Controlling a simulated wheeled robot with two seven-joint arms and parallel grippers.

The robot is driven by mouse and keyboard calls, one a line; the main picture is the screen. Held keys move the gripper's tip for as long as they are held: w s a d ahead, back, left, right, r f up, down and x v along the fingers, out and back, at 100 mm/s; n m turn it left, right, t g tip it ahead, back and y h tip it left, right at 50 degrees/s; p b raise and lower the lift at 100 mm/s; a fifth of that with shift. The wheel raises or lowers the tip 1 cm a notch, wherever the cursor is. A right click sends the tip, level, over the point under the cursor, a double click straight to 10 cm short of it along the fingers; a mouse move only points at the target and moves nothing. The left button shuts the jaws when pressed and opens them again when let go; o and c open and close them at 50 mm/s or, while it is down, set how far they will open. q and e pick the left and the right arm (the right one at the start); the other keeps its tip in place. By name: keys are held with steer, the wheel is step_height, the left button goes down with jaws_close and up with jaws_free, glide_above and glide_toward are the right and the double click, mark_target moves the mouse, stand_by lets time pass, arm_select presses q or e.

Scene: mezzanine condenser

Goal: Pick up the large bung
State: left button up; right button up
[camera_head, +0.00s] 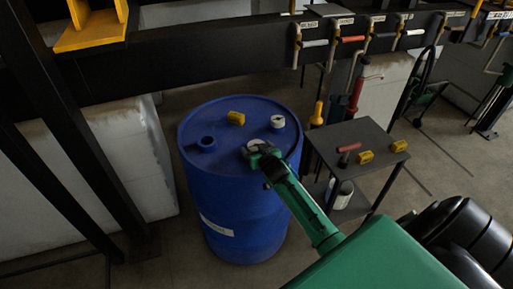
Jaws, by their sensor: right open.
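A blue drum (240,205) stands upright on the floor, left of centre. On its lid, a dark blue round fitting (206,143) sits at the left; I cannot tell whether it is a bung or an open neck. A small pale-topped cylinder (277,121) stands on the lid at the back right. I cannot tell for sure which is the large bung. My right gripper (257,151) is open over the lid's front right part, apart from both. A pale grey round shape shows at its fingers, too small to identify. My left gripper is out of view.
A yellow block (236,118) lies on the lid towards the back. A dark side table (355,134) right of the drum holds a red-handled tool (348,148) and two yellow blocks (364,157). A dark beam (190,62) with hanging tools runs behind.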

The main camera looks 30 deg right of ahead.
steer(key=shift+w+d+f, duration=0.1)
steer(key=shift+w+f, duration=0.05)
steer(key=shift+w, duration=0.3)
steer(key=shift+c, duration=0.4)
steer(key=c, duration=1)
